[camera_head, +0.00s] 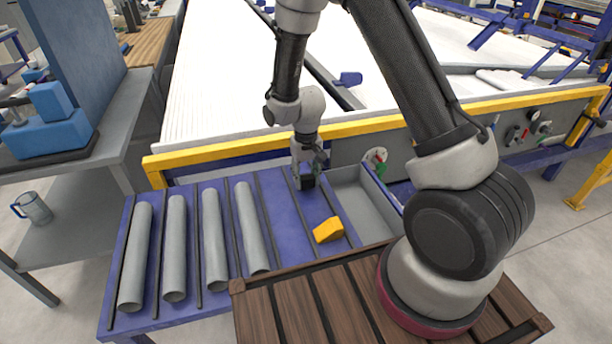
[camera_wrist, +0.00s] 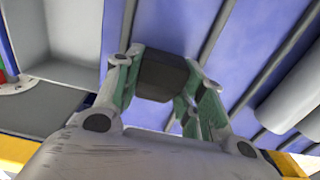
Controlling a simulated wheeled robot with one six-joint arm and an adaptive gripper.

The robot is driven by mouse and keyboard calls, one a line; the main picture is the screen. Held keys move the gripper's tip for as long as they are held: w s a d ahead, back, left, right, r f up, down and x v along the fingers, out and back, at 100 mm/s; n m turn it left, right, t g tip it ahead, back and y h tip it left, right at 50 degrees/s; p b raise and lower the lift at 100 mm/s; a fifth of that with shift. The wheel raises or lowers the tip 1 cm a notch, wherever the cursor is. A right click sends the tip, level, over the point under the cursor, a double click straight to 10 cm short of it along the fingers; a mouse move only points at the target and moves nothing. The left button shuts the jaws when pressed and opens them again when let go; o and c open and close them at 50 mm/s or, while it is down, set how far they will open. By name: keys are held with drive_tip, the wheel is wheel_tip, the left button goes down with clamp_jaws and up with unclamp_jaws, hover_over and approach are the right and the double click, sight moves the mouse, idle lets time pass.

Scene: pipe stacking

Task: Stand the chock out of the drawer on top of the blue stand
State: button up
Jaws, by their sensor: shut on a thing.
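My gripper (camera_head: 308,172) is shut on a dark chock (camera_wrist: 162,74), which sits between its green-grey fingers in the wrist view. In the head view the dark chock (camera_head: 307,183) shows small under the fingers, over the far part of the blue stand (camera_head: 282,205). I cannot tell whether it touches the stand's top. The grey drawer (camera_head: 368,205) is open just right of my gripper, and its visible inside looks empty. The drawer also shows at the upper left of the wrist view (camera_wrist: 70,35).
A yellow block (camera_head: 327,230) lies on the stand, nearer than my gripper. Several grey pipes (camera_head: 213,240) lie between dark rails on the left. A yellow beam (camera_head: 345,131) runs behind. A brown slatted deck (camera_head: 305,305) is in front.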

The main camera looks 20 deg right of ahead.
drive_tip(key=o, duration=1.1)
drive_tip(key=shift+o, duration=0.2)
wheel_tip(320, 180, up, 12)
drive_tip(key=s+d+r+t, duration=0.2)
drive_tip(key=s+d+r, duration=0.5)
drive_tip(key=s+r, duration=0.4)
drive_tip(key=s+d+r+t, duration=0.2)
drive_tip(key=s+d+r, duration=0.6)
drive_tip(key=s+r, duration=0.4)
drive_tip(key=shift+s, duration=0.95)
